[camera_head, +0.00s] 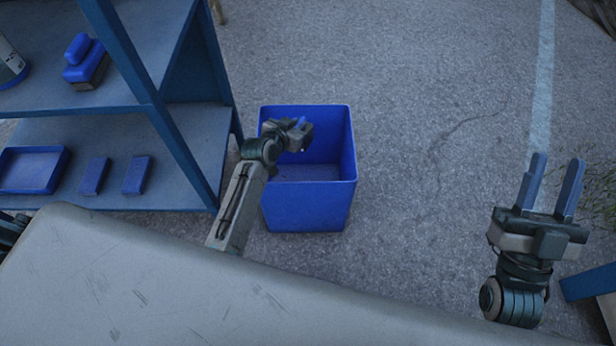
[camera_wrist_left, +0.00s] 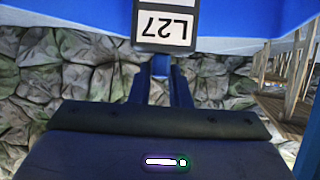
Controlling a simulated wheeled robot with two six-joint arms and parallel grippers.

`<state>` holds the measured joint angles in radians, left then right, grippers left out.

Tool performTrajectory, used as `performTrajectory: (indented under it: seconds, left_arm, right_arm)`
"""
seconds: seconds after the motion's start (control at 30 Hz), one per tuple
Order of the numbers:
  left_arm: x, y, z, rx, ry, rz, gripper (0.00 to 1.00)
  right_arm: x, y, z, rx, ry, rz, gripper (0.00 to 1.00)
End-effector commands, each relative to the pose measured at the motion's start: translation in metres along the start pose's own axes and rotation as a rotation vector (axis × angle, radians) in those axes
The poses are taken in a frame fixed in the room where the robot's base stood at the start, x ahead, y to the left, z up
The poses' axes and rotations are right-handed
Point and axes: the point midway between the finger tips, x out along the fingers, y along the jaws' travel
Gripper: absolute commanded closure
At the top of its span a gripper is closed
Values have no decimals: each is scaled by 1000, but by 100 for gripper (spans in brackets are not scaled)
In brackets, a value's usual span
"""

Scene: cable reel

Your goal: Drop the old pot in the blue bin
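The blue bin (camera_head: 310,205) stands upright on the ground, and the part of its inside that I can see looks empty. My left gripper (camera_head: 301,123) is over the bin's opening, near its left side. In the left wrist view its fingers (camera_wrist_left: 161,68) come close together at the tips. A dark plate with an upside-down "L27" label (camera_wrist_left: 164,25) shows just beyond them; I cannot tell whether they hold it. I cannot make out the old pot for sure in either view. My right gripper (camera_head: 553,190) is open and empty, far right of the bin.
A blue-framed shelf unit (camera_head: 135,100) stands left of the bin, with a blue tray (camera_head: 34,170) and small blue blocks on its lower shelf. A blue item (camera_head: 84,62) sits above. The ground right of the bin is clear.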

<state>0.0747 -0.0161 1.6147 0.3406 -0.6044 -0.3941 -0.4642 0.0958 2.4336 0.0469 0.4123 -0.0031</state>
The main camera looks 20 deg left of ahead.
Motion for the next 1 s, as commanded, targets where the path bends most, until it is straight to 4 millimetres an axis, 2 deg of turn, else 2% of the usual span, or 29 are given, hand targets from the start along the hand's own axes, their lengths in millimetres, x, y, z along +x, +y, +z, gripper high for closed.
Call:
performTrajectory:
  seconds: [0.03,0.1,0.13,0.5,0.77,1.0]
  left_arm:
    - [0,0,-1,0,1,0,74]
    - [0,0,-1,0,1,0,60]
    - [0,0,-1,0,1,0,59]
    - [-5,0,0,0,-1,0,59]
    - [-40,0,-1,2,-2,-1,59]
    - [-81,0,-1,2,0,-1,59]
  right_arm:
    - [0,0,0,0,0,0,64]
    - [0,0,0,0,0,0,64]
    - [0,0,0,0,0,0,64]
    - [1,0,2,2,-17,0,64]
    - [-17,0,43,34,-286,17,64]
    - [-48,-3,81,71,-561,27,64]
